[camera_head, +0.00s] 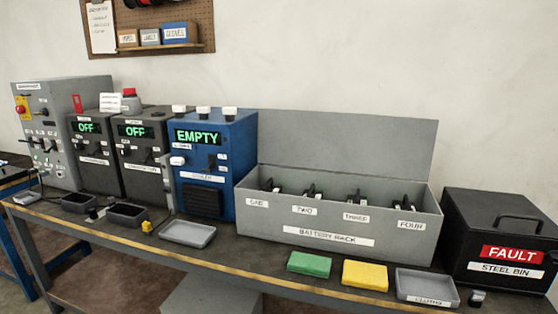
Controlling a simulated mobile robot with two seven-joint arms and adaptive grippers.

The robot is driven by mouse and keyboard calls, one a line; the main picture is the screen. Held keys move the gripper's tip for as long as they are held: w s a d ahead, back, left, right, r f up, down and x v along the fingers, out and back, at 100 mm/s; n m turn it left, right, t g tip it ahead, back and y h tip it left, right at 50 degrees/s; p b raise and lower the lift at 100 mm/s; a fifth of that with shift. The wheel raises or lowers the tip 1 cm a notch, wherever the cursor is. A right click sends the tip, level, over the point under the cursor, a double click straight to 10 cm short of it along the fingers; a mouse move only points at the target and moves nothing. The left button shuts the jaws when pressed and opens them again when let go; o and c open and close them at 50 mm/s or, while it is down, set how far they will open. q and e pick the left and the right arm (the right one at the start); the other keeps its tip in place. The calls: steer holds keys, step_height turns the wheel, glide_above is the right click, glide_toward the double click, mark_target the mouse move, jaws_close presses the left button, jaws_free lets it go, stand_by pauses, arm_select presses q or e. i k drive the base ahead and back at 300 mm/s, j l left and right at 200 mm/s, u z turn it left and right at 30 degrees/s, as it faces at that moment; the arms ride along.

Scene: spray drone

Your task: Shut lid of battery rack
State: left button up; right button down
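The battery rack (265,224) is a long grey box on the bench, right of the blue machine. Its front is labelled BATTERY RACK, with labels ONE, TWO, THREE and FOUR above. Its grey lid (350,142) stands open, raised upright along the back edge. Dark items with handles (354,196) show in the slots inside; their lower parts are hidden by the front wall. Neither of my grippers shows in the head view.
The black FAULT steel bin (465,224) stands close to the rack's right end. The blue EMPTY cooler (213,160) stands against its left end. Green (309,264) and yellow (365,275) pads and a grey cloths tray (426,285) lie in front. The space above the rack is clear.

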mark_target(381, 145)
steer(key=l+u, duration=0.4)
steer(key=i+l+u, duration=0.1)
steer(key=l+u, duration=0.65)
steer(key=k+l+u, duration=0.1)
steer(key=l+u, duration=0.25)
